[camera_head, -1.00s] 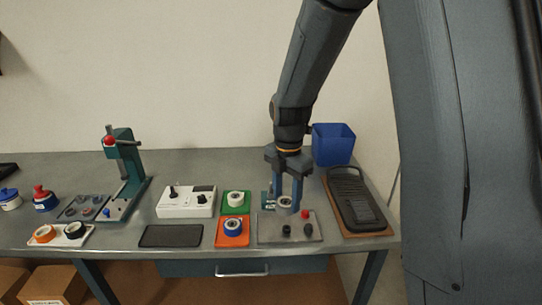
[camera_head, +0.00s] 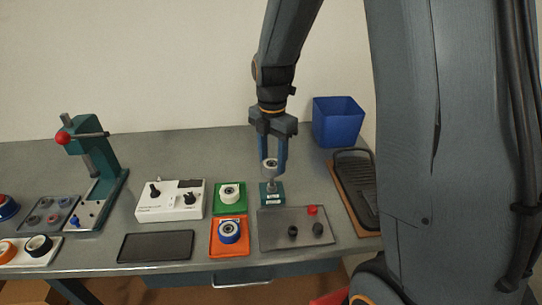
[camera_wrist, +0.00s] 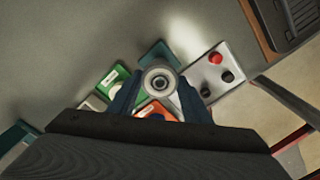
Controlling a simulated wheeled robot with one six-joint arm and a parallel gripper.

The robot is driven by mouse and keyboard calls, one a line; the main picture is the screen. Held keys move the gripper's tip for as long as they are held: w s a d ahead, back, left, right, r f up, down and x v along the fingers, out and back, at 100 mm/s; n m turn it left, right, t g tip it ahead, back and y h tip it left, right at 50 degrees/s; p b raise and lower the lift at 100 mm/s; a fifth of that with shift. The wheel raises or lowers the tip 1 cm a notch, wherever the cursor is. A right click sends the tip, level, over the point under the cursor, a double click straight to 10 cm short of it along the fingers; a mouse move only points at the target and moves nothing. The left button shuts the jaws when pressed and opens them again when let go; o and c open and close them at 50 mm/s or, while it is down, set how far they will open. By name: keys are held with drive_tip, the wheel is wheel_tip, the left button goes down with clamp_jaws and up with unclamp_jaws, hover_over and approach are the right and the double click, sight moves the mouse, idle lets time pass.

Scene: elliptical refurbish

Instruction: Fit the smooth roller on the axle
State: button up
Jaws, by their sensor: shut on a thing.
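My gripper (camera_head: 272,165) is shut on a grey roller (camera_head: 270,163), which also shows between the fingers in the wrist view (camera_wrist: 159,79) with its round bore facing the camera. A small teal block (camera_head: 271,195) with a white label stands below it on the bench, with a pale metal upright above the block. The roller appears over this upright in the head view. I cannot tell whether it is around the upright or only above it. The wrist view shows part of the teal block (camera_wrist: 158,52) beyond the roller.
A grey plate (camera_head: 275,235) with a red knob and two black knobs lies in front. To its left are a white roller (camera_head: 230,191) on a green tray and a blue-ringed roller (camera_head: 229,231) on an orange tray. A blue bin (camera_head: 337,122) stands behind right.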

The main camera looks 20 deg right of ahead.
sight(272, 173)
drive_tip(key=shift+f+b, duration=1.55)
drive_tip(key=shift+f, duration=0.6)
drive_tip(key=shift+p, duration=0.55)
drive_tip(key=shift+f+b, duration=0.3)
drive_tip(key=shift+f, duration=0.3)
drive_tip(key=o, duration=0.8)
wheel_tip(272, 173, up, 11)
drive_tip(key=p, duration=0.8)
drive_tip(key=shift+p, duration=0.35)
